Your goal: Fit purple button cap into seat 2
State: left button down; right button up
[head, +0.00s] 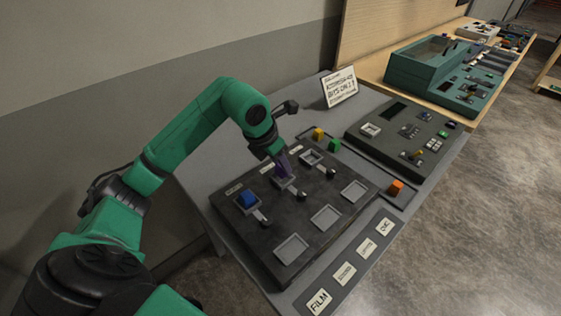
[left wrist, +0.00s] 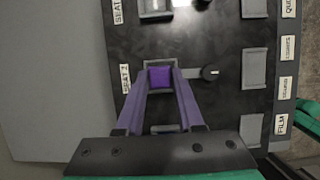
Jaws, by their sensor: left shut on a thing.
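The purple button cap (left wrist: 160,76) shows between my fingertips in the left wrist view, within the grey frame of seat 2 (left wrist: 162,63), beside the label "SEAT 2" (left wrist: 125,78). I cannot tell how deep it sits. My left gripper (head: 285,177) points down at the middle seat of the dark console (head: 258,232); in the left wrist view its purple fingers (left wrist: 160,85) are shut on the cap's sides. In the head view the fingers mostly hide the cap. A small lever (left wrist: 209,72) stands right of seat 2. My right gripper is not in view.
A blue cap (head: 248,198) sits in the front-left seat; the far seat (head: 312,157) looks empty. Several empty grey trays (head: 291,248) lie to the right. Yellow (head: 318,133), green (head: 334,145) and orange (head: 396,187) blocks lie behind and right. A sign (head: 340,88) stands at the back.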

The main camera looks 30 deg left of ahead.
pick_arm(q)
jog(key=shift+f+b, duration=1)
jog(key=shift+f, duration=0.1)
dwell(0.7)
jog(key=shift+c, duration=2.3)
grip_release()
jog(key=shift+r, duration=0.1)
jog(key=shift+s+r, duration=0.15)
jog(key=shift+r, duration=0.15)
jog(key=b+v, duration=0.1)
jog(key=v, duration=1.2)
jog(key=shift+s+r, duration=0.25)
jog(key=shift+r, duration=0.1)
jog(key=shift+a, duration=0.15)
